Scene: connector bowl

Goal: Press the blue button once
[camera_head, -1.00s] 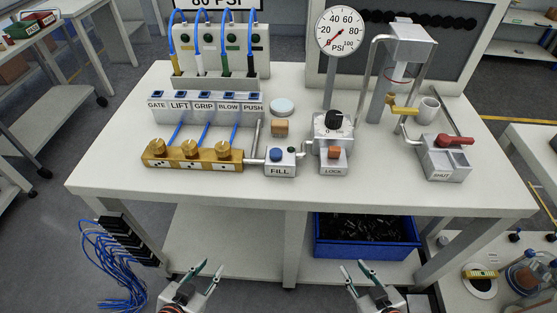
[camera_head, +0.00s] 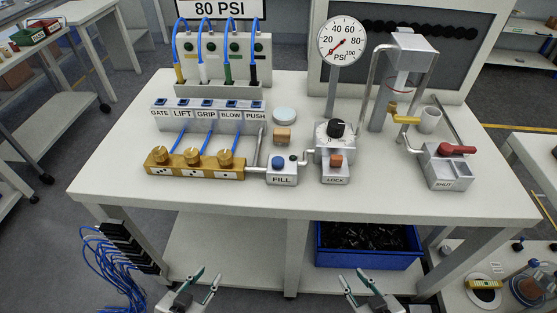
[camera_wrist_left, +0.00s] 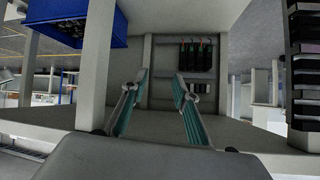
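The blue button (camera_head: 278,161) sits on top of a small grey box labelled FILL (camera_head: 283,174), near the front middle of the white table. Nothing touches it. My left gripper (camera_head: 204,281) is open and empty, low in front of the table and below its top, to the left of the button. In the left wrist view its two fingers (camera_wrist_left: 158,100) stand apart with nothing between them. My right gripper (camera_head: 366,282) is also open and empty, low in front of the table, to the right of the button.
A brass valve block (camera_head: 195,164) is left. A pressure gauge (camera_head: 342,42) stands behind. A red-handled SHUT box (camera_head: 447,167) is at right. The table's front edge is bare.

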